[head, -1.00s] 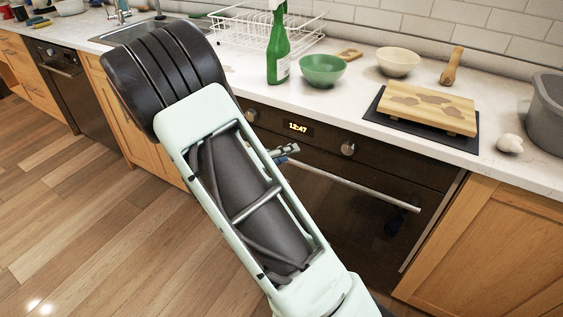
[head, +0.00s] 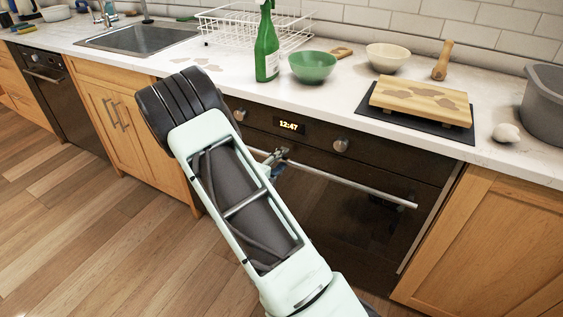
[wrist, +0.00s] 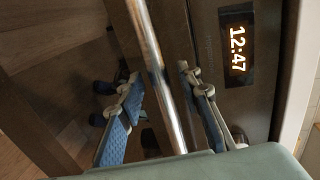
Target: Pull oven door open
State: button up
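The oven door (head: 335,215) is dark glass and looks closed beneath the control panel in the head view. Its silver bar handle (head: 360,187) runs along the door's top edge. My gripper (head: 275,158) is at the left part of this handle, partly hidden by my arm. In the wrist view, my gripper (wrist: 160,82) is open, with a blue-padded finger on each side of the handle (wrist: 158,70). The bar passes between the fingers, with gaps visible on both sides. Whether the bar lies fully at fingertip depth is hard to tell.
The control panel has a lit clock (head: 288,125) and knobs (head: 341,145). The counter above holds a green bottle (head: 267,48), a green bowl (head: 313,67) and a cutting board (head: 422,100). Wooden cabinets (head: 495,240) flank the oven. Visible wood floor (head: 95,240) at left is clear.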

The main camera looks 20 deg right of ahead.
jog(key=shift+w+d, duration=0.25)
jog(key=shift+d, duration=0.05)
jog(key=shift+c, duration=0.3)
grip_shut()
